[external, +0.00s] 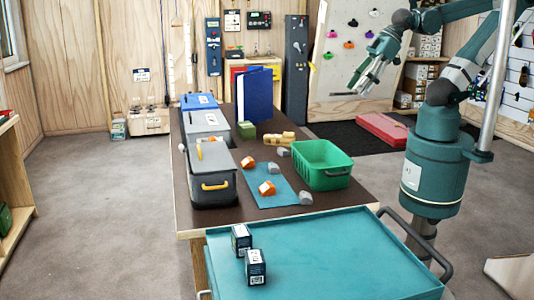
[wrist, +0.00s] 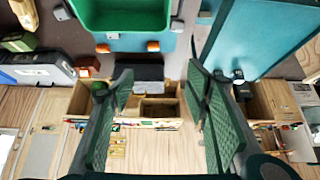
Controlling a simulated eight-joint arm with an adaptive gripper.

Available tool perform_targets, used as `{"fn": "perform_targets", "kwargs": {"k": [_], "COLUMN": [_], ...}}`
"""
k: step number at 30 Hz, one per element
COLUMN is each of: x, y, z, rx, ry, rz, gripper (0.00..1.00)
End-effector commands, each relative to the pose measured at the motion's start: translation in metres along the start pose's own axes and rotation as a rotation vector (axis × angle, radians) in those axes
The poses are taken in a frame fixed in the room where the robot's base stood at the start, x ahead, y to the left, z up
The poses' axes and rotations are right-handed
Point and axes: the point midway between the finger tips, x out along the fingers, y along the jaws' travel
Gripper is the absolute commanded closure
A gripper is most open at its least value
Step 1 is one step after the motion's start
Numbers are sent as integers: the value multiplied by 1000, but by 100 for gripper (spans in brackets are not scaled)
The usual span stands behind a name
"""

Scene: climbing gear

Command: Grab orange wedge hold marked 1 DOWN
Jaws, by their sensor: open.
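Two orange wedge holds lie on the table in the external view: one (external: 267,188) on the blue mat (external: 282,200), one (external: 248,162) farther back near the mat's far end. Both have a pale face or label; I cannot read which is marked 1 DOWN. In the wrist view two orange pieces (wrist: 103,47) (wrist: 153,46) show beyond the fingers, below the green bin's edge. My gripper (external: 362,82) is raised at the right, well above and away from the holds. Its fingers (wrist: 160,88) are spread apart with nothing between them.
Grey holds (external: 305,198) (external: 273,168) lie near the orange ones. A green bin (external: 325,178) stands right of the mat. Lidded grey boxes (external: 212,190) line the left side. A teal tray table (external: 330,260) is in front.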

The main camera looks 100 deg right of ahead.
Motion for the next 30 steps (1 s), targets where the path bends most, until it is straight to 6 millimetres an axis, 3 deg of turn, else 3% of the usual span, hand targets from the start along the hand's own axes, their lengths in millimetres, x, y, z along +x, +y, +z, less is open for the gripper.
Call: {"fn": "perform_targets", "kwargs": {"k": [17,30], "x": [2,28], "y": [0,3], "z": [-4,-33], "rx": [-1,-9], "ry": [-8,-78], "rz": [0,3], "gripper": [50,50]}}
